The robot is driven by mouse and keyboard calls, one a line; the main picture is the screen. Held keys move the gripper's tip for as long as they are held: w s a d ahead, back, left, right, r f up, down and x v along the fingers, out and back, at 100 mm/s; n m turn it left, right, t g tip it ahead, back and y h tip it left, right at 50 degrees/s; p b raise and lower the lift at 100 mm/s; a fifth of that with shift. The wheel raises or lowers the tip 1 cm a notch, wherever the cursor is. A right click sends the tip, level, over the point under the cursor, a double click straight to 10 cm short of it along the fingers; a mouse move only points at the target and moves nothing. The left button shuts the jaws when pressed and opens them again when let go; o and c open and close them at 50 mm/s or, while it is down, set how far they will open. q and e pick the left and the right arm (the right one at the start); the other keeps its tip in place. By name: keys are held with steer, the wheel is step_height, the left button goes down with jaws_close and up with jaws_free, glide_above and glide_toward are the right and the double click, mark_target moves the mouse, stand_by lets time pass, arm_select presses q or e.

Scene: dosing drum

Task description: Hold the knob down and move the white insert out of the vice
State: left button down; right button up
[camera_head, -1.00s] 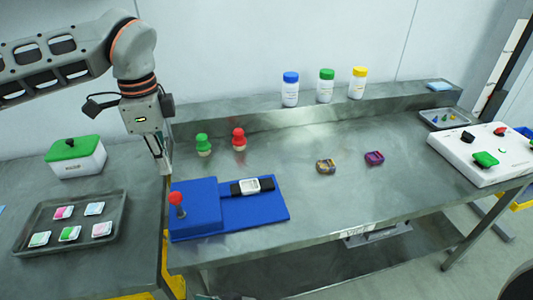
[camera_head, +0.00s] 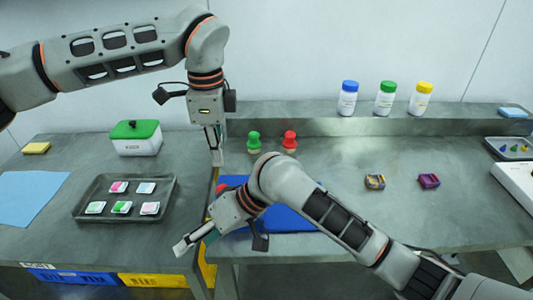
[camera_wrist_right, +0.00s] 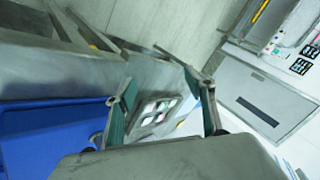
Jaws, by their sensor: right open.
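The blue base (camera_head: 295,220) of the vice fixture is on the table, largely covered by my right arm. My right gripper (camera_head: 182,246) is open and empty, left of the blue base near the table's front edge.
A grey tray (camera_head: 84,208) with several cards lies left. A green-lidded white box (camera_head: 136,146) stands behind it. Three capped bottles (camera_head: 384,101) stand on the shelf.

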steer(key=w+d+r, duration=0.2)
steer(key=w+d, duration=0.1)
steer(key=w+d+r+t+h, duration=0.1)
steer(key=w+d+r, duration=0.1)
steer(key=w+d, duration=0.1)
steer(key=w+d+r+n+t+h, duration=0.1)
steer(key=w+d+r, duration=0.1)
steer(key=w+d, duration=0.1)
steer(key=shift+w+d, duration=0.25)
steer(key=shift+w, duration=0.15)
steer(key=w+d+r+n+g+h, duration=0.1)
steer(key=w+d+n, duration=0.4)
steer(key=d, duration=0.5)
steer(key=w+d+n+h, duration=0.1)
steer(key=w+d+n, duration=0.4)
steer(key=d, duration=0.5)
steer(key=shift+m, duration=0.7)
steer(key=x, duration=0.8)
steer(key=w+x, duration=0.1)
steer(key=x, duration=0.2)
steer(key=shift+a+f, duration=0.1)
steer(key=shift+f, duration=0.3)
steer(key=shift+c, duration=0.3)
steer(key=c, duration=1.1)
